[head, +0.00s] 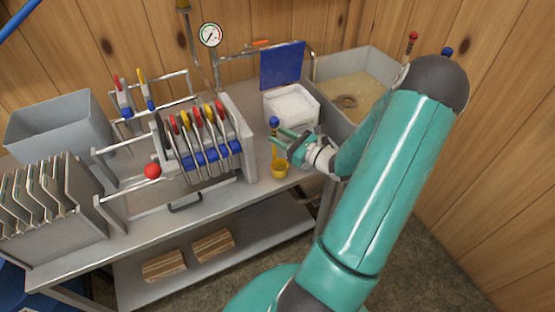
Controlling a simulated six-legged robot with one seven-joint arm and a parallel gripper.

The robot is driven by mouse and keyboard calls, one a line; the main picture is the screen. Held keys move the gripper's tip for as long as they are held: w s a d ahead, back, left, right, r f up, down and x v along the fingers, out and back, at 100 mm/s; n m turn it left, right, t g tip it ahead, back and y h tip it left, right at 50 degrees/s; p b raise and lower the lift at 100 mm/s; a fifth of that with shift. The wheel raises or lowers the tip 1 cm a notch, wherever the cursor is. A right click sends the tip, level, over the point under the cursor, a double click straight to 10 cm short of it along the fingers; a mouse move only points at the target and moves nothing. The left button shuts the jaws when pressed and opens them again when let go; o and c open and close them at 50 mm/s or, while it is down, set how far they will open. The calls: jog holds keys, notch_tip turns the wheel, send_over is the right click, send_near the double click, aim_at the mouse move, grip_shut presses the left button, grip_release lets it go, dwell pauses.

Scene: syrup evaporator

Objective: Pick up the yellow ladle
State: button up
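The yellow ladle (280,169) is on the right part of the metal bench in the head view. Its cup is low, and a thin handle appears to rise from it to a blue knob (274,121). My gripper (279,137) reaches in from the right at the height of the handle.
A rack of coloured-handled tools (205,145) stands left of the ladle. A white tub (292,106) and a blue panel (282,65) are behind it. A sink-like basin (352,85) is at the back right. A red ball (152,171) is near the front left.

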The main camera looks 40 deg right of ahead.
jog(key=w, duration=0.2)
jog(key=shift+w+a, duration=0.25)
jog(key=shift+w, duration=0.1)
jog(key=shift+c, duration=0.3)
grip_shut()
